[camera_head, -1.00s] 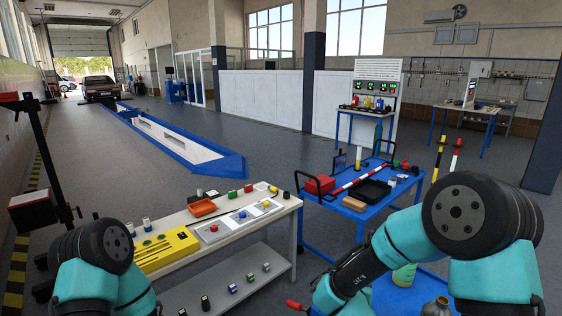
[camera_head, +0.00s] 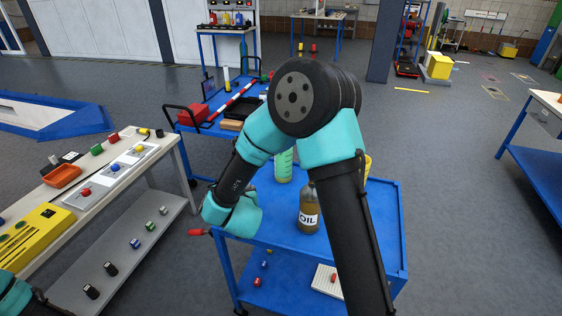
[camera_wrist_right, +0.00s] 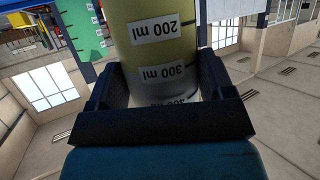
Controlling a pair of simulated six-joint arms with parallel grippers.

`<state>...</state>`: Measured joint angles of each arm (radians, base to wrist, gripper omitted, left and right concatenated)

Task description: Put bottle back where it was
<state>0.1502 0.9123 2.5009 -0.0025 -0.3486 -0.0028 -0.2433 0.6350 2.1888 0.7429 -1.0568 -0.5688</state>
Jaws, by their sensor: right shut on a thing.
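In the right wrist view, my right gripper (camera_wrist_right: 160,78) is shut on a yellowish bottle (camera_wrist_right: 155,45) with 200 ml and 300 ml labels; a finger lies on each side. In the head view, my right wrist hangs over the left side of the blue cart (camera_head: 375,215). A brown OIL bottle (camera_head: 309,205) stands upright on the cart. A green marked container (camera_head: 283,166) stands behind it, partly covered by my arm. It seems to show at the left of the wrist view (camera_wrist_right: 83,30). My left gripper is out of view.
A yellow object (camera_head: 367,168) is mostly hidden behind my right arm. A workbench (camera_head: 115,180) stands left, and another blue cart (camera_head: 205,118) with a red box stands behind.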

